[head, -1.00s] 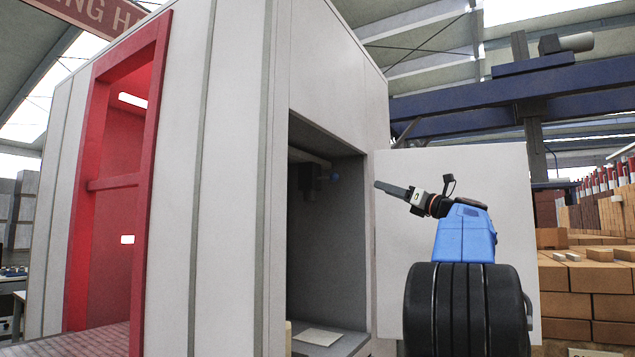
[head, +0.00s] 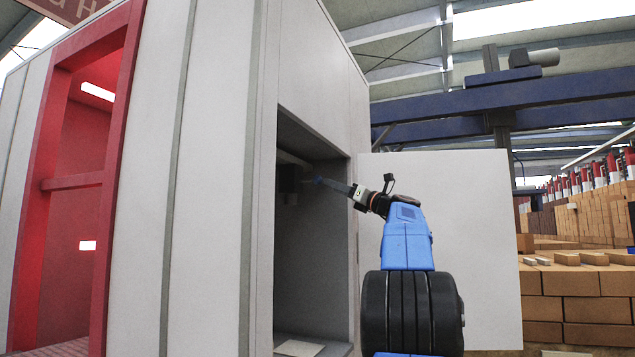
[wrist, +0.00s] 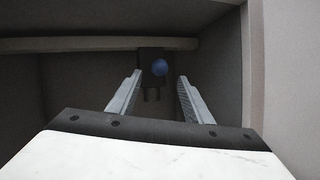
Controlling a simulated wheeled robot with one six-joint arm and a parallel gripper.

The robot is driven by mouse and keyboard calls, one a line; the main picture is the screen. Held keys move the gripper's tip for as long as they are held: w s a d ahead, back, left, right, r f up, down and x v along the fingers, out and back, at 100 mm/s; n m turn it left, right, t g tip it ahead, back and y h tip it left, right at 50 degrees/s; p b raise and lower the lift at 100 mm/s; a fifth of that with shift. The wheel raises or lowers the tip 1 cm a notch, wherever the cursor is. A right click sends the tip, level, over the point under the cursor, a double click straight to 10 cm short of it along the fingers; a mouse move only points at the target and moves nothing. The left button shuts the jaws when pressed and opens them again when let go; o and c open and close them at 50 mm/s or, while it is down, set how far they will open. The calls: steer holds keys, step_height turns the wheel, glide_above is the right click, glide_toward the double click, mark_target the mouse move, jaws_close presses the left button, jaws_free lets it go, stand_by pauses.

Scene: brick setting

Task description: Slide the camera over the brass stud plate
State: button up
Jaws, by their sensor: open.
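A dark boxy unit, which looks like the camera (head: 287,180), hangs high inside the open cabinet; a blue round part faces outward. In the wrist view the camera (wrist: 149,58) is ahead, between and beyond my fingertips, with its blue round part (wrist: 160,67) right of its middle. My gripper (wrist: 156,80) is open and empty, its two grey fingers apart. In the head view my gripper (head: 327,183) points left into the cabinet opening, close to the blue part. I cannot make out a brass stud plate in either view.
The cabinet (head: 215,150) has a grey opening with a rail (wrist: 80,44) across its top. Its right wall is close to my gripper. A white door panel (head: 480,250) stands open behind my arm. A pale flat sheet (head: 298,347) lies on the cabinet floor. Brick stacks (head: 580,285) stand right.

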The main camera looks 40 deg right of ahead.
mark_target(321, 181)
steer(key=x, duration=0.9)
jaws_close()
